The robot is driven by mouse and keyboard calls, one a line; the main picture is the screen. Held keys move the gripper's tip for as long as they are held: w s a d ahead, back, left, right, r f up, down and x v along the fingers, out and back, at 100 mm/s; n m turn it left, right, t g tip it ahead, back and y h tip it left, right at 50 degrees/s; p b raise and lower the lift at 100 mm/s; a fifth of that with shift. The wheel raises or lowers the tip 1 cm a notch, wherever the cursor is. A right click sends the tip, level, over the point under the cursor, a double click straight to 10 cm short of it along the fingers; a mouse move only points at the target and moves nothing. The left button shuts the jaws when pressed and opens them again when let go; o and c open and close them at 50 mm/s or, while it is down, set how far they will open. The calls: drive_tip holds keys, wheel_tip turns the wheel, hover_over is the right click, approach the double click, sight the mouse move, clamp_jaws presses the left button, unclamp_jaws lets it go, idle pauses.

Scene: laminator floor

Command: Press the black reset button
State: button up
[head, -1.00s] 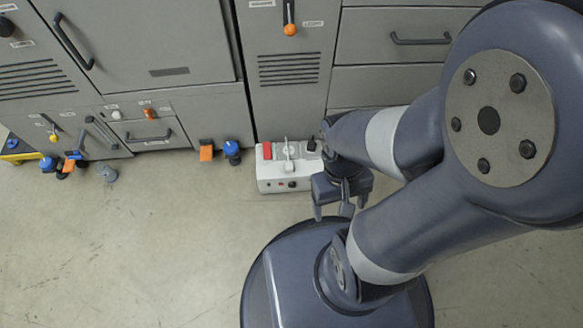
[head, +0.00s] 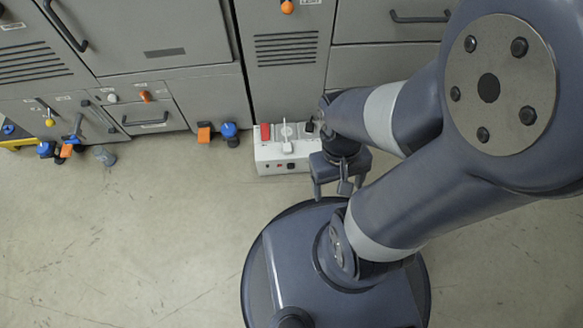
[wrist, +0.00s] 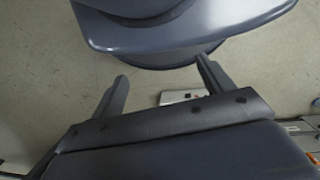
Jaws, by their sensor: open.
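A white control box (head: 284,151) stands on the floor against the cabinets in the head view. Its front face has small dark and red controls, including a black one (head: 291,165) at the right. Its top carries a red switch (head: 265,132), a grey lever (head: 287,141) and a black knob (head: 309,127). No label tells which black control is the reset button. My gripper (head: 332,191) is open and empty, pointing down just in front of the box's right end. In the wrist view, the box (wrist: 183,96) shows partly behind my open fingers (wrist: 161,70).
Grey cabinets (head: 165,65) with drawers and handles line the back. A grey object (head: 105,155) lies on the floor further left.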

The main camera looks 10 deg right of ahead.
clamp_jaws()
idle(0.7)
idle(0.8)
